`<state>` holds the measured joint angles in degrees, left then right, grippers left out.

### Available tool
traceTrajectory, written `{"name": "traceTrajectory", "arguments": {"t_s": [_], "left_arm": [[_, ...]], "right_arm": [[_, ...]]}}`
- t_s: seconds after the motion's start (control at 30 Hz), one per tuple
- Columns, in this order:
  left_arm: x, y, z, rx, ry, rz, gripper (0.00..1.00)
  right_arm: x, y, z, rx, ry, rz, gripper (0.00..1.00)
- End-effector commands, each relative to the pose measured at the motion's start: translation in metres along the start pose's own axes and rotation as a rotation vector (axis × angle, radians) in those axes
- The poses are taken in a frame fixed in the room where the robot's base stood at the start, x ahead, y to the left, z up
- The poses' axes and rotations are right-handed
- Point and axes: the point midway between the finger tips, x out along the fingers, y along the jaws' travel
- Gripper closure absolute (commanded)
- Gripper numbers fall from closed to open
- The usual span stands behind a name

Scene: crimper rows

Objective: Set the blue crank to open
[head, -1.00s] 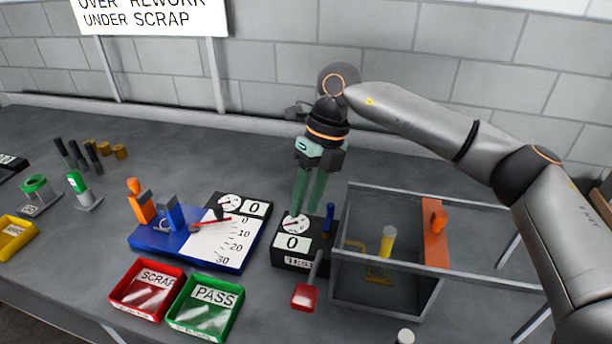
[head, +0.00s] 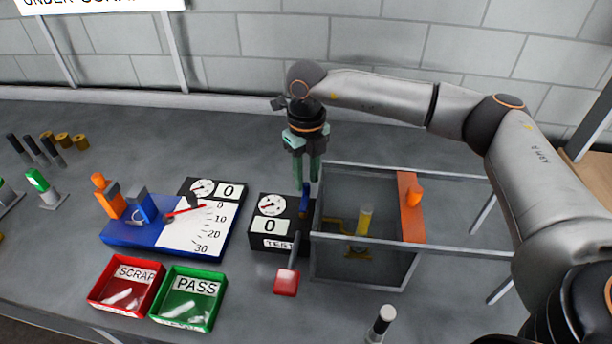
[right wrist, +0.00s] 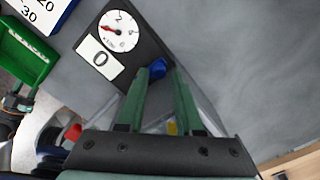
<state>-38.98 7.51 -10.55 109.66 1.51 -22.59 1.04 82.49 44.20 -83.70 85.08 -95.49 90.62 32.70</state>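The blue crank (head: 305,201) stands at the right side of the black test box (head: 262,242), which carries a dial and a display reading 0. In the right wrist view the crank's blue top (right wrist: 157,69) shows near the fingertips. My right gripper (head: 306,180) points down, open, with its green fingers apart just above and around the crank's top. Whether they touch the crank cannot be told. In the right wrist view the fingers (right wrist: 162,80) have a gap between them. Any open marking for the crank is not visible. My left gripper is out of view.
A clear-walled fixture with an orange bar (head: 410,225) stands right of the box. A red-ended lever (head: 286,281) projects in front. A blue gauge board (head: 130,236), red SCRAP tray (head: 97,293) and green PASS tray (head: 221,308) lie left. The bench behind is fairly clear.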

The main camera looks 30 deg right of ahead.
Motion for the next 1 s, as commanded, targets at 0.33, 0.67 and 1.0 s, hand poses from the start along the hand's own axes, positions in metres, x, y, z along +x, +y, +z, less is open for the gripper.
{"name": "traceTrajectory", "arguments": {"t_s": [0.33, 0.67, 1.0], "left_arm": [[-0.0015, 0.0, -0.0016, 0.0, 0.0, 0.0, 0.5], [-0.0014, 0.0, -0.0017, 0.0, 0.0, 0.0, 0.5], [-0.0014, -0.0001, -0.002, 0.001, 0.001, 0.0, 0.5]], "right_arm": [[0.0139, 0.0005, 0.0, -0.001, 0.0, 0.001, 0.65], [0.0136, 0.0005, -0.0001, -0.001, 0.0, 0.001, 0.9], [0.0132, 0.0004, 0.0, -0.001, 0.0, 0.001, 1.0]]}}
